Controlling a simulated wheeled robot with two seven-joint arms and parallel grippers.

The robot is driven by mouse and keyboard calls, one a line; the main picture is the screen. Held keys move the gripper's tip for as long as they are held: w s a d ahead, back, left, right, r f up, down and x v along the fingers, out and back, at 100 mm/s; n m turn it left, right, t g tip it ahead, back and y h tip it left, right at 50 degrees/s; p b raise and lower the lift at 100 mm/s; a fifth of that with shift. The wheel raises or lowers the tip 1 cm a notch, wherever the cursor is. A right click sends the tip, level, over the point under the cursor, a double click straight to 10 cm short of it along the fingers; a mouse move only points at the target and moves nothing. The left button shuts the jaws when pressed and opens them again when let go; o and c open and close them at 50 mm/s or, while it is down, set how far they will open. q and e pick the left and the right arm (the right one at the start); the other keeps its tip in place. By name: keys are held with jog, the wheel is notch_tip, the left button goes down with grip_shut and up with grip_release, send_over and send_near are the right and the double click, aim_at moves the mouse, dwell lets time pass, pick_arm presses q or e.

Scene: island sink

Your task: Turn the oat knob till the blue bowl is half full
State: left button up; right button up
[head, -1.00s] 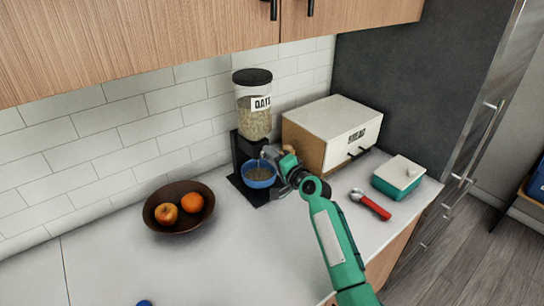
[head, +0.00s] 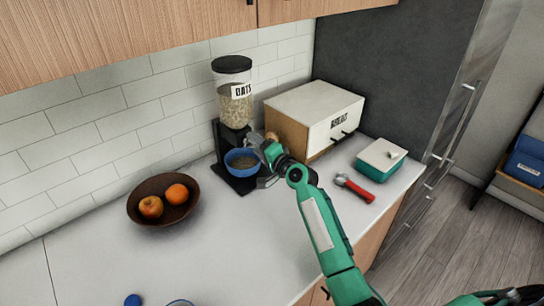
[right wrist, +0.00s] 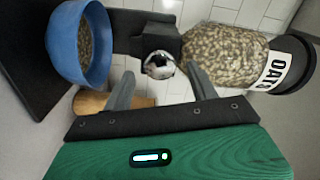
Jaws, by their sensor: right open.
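The oat dispenser (head: 235,103), a clear jar with a black lid and an "OATS" label, stands against the tiled wall. The blue bowl (head: 240,168) sits on its black base under the outlet. Oats lie in the bowl below its rim; they also show in the right wrist view (right wrist: 84,44). The chrome oat knob (right wrist: 159,65) is on the dispenser's front, between and just beyond my fingertips. My right gripper (head: 262,157) is beside the bowl and open; its two fingers (right wrist: 163,82) are apart. My left gripper is not in view.
A bread box (head: 300,110) stands right of the dispenser. A brown fruit bowl (head: 143,188) is on the left. A red-handled tool (head: 357,189) and a teal box with a white lid (head: 382,155) lie to the right.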

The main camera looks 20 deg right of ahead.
jog(key=b+v, duration=0.2)
jog(key=v, duration=1.1)
jog(key=shift+b, duration=0.3)
